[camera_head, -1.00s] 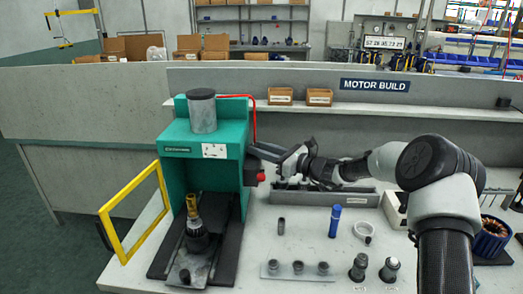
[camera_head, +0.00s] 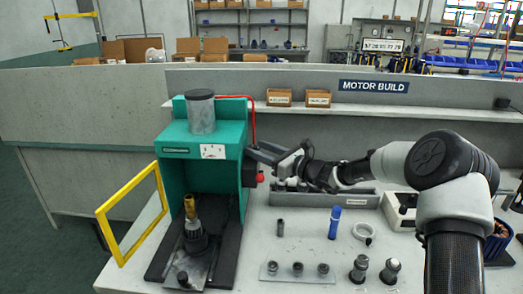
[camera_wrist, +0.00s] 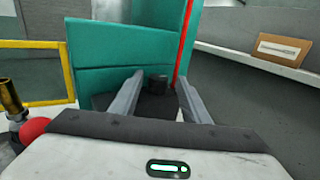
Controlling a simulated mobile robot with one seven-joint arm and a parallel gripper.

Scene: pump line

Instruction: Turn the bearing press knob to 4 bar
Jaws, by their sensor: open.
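The bearing press is a teal frame (camera_head: 174,170) with a grey cylinder on top, standing at the left of the bench. In the wrist view, its teal side (camera_wrist: 115,50) fills the middle, and a dark round knob (camera_wrist: 157,84) shows on it between my fingers. My gripper (camera_head: 258,152) is at the right side of the press in the head view, its fingers pointing at that side. In the wrist view, my gripper (camera_wrist: 155,95) is open, with a finger on each side of the knob. I cannot tell whether they touch it. No pressure reading is legible.
A red button (camera_head: 260,177) sits just below my gripper; a red ball shape (camera_wrist: 33,130) shows at lower left in the wrist view. A red hose (camera_head: 254,118) runs up beside the press. The yellow guard (camera_head: 128,250) stands open at left. Small parts lie on the bench.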

